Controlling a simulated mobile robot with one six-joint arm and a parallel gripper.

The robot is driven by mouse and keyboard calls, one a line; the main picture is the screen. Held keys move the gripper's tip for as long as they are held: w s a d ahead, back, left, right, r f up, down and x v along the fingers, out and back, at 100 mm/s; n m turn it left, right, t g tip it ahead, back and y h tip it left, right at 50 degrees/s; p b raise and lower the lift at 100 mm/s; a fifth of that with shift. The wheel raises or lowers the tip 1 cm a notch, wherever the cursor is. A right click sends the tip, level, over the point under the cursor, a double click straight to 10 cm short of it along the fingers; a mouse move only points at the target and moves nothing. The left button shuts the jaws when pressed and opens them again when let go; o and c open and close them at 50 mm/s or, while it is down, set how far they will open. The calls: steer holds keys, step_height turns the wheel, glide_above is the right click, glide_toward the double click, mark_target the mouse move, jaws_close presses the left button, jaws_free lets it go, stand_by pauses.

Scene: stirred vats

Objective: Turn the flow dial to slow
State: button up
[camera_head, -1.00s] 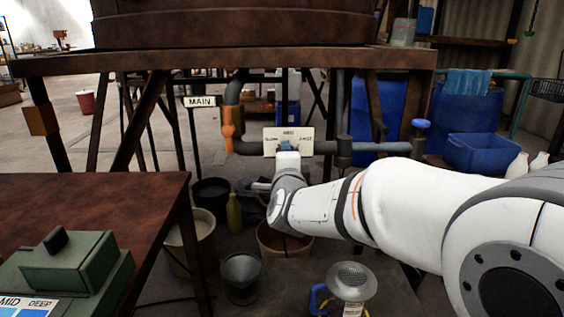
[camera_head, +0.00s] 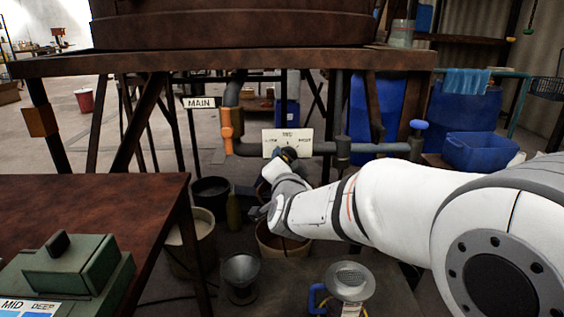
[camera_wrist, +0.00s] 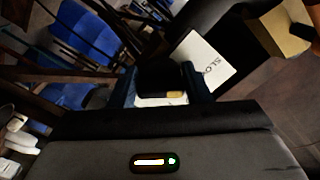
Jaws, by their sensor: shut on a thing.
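The flow dial's white plate (camera_head: 277,135) is on the pipe under the large vat's table in the head view. Its lettering is too small to read fully there. In the wrist view the plate (camera_wrist: 209,62) appears tilted, with the letters "SLO" visible near its edge. My gripper (camera_wrist: 166,88) is shut on the dark dial knob (camera_wrist: 160,76), one finger on each side. A small yellow mark shows by the knob. In the head view my gripper (camera_head: 289,156) is rolled over in front of the plate, and the knob is mostly hidden.
An orange pipe fitting (camera_head: 227,126) and a "MAIN" sign (camera_head: 199,102) are to the left of the plate. A blue valve handle (camera_head: 419,124) is to the right. Buckets and a funnel (camera_head: 240,275) stand below. A rusty table (camera_head: 90,205) fills the left front.

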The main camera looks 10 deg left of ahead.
steer(key=shift+d, duration=0.15)
stand_by(0.4)
steer(key=o, duration=1)
steer(key=shift+p+v, duration=0.85)
steer(key=shift+v, duration=3)
